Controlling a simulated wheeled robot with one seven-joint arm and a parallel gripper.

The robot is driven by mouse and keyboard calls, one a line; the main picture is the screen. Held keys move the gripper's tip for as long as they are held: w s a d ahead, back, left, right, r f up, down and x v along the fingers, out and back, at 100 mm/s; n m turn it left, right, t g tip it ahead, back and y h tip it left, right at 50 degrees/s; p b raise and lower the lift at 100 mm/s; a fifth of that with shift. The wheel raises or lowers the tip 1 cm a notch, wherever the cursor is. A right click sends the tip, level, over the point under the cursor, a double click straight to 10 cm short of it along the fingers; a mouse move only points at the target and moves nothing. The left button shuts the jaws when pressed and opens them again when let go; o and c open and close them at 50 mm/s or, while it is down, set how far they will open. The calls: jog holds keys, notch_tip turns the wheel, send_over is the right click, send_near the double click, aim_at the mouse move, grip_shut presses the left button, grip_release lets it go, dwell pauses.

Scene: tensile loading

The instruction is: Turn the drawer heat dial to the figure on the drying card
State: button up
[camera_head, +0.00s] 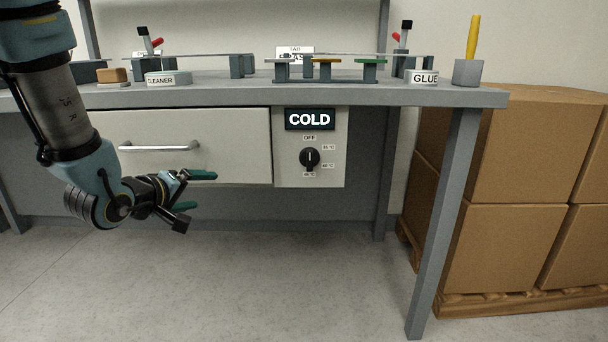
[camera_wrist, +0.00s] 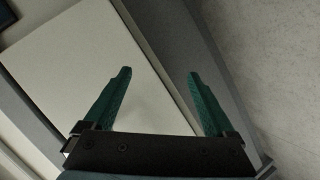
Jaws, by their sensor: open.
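The black heat dial (camera_head: 310,158) sits on a pale panel right of the drawer. Its pointer appears to stand upright toward the OFF label (camera_head: 309,138). Small temperature labels sit at its right and below, too small to read surely. A black sign (camera_head: 310,119) above it reads COLD. The closed drawer (camera_head: 240,140) has a silver handle (camera_head: 158,147). My gripper (camera_head: 205,191) is open and empty, in front of the drawer's lower edge, left of the dial. In the wrist view my gripper (camera_wrist: 160,75) shows two green fingers apart before a pale panel. I cannot make out a drying card.
The grey bench top (camera_head: 440,96) holds a CLEANER dish (camera_head: 168,78), a GLUE dish (camera_head: 422,78), a cup with a yellow stick (camera_head: 468,72) and several stands. A bench leg (camera_head: 445,220) and stacked cardboard boxes (camera_head: 520,150) stand at right. Space before the dial is clear.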

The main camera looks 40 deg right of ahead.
jog(key=s+d+r+g+h, duration=0.3)
jog(key=s+d+h, duration=0.1)
jog(key=s+d, duration=0.3)
jog(key=g+h, duration=0.3)
send_near(305, 161)
jog(key=shift+n, duration=0.4)
jog(key=d, duration=0.2)
jog(key=d+b, duration=0.1)
jog(key=d, duration=0.2)
jog(key=s+d, duration=0.1)
jog(key=d, duration=0.2)
jog(key=shift+d+r, duration=0.2)
jog(key=shift+r, duration=0.15)
jog(key=c, duration=1.4)
jog(key=shift+r, duration=0.15)
